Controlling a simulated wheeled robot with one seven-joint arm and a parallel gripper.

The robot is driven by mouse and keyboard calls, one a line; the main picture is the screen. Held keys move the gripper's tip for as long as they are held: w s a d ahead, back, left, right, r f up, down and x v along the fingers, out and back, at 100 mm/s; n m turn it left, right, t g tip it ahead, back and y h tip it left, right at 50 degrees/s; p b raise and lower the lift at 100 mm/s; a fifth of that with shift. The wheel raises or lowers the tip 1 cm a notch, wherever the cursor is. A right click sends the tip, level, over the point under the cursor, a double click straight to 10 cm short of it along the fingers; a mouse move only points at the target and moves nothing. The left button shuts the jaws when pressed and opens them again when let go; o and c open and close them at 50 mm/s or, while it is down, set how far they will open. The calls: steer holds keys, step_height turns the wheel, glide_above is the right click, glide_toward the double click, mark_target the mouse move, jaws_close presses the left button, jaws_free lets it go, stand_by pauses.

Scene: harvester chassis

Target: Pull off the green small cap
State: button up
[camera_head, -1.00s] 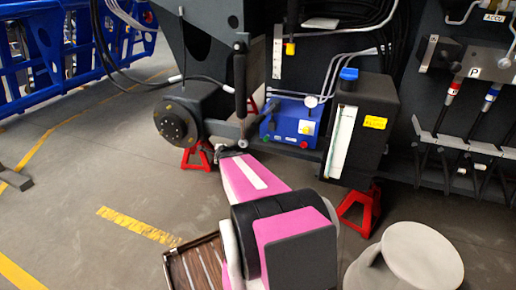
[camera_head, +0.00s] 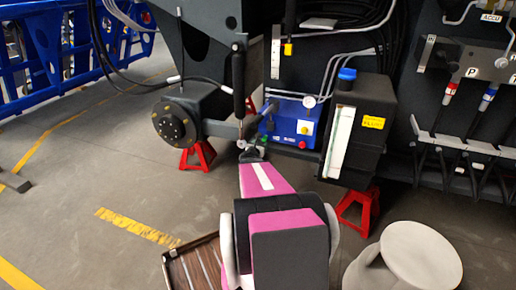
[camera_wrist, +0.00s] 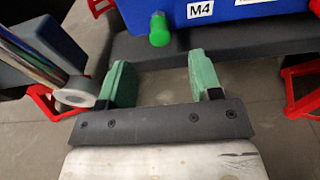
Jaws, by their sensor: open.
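The small green cap (camera_wrist: 159,29) sticks out from the lower edge of the blue box (camera_wrist: 235,10), left of its M4 label in the wrist view. My gripper (camera_wrist: 158,78) is open, with its two green fingers apart and nothing between them. The cap lies beyond the fingertips, roughly in line with the gap between them, and neither finger touches it. In the head view my gripper (camera_head: 252,152) is just below the left side of the blue box (camera_head: 286,124). There the cap is too small to tell from the green fingers.
A metal rod with a round grey end (camera_wrist: 75,97) lies close to the left finger. Red stands (camera_head: 197,155) hold up the dark chassis. A black tank with a blue lid (camera_head: 347,74) stands right of the box.

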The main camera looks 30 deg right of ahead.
mark_target(264, 140)
steer(key=x, duration=0.8)
steer(key=shift+w, duration=0.1)
steer(key=c, duration=1.1)
steer(key=shift+a, duration=0.1)
steer(key=shift+f+v, duration=0.15)
steer(key=shift+v, duration=0.8)
steer(key=shift+f+v, duration=0.15)
steer(key=shift+v, duration=0.75)
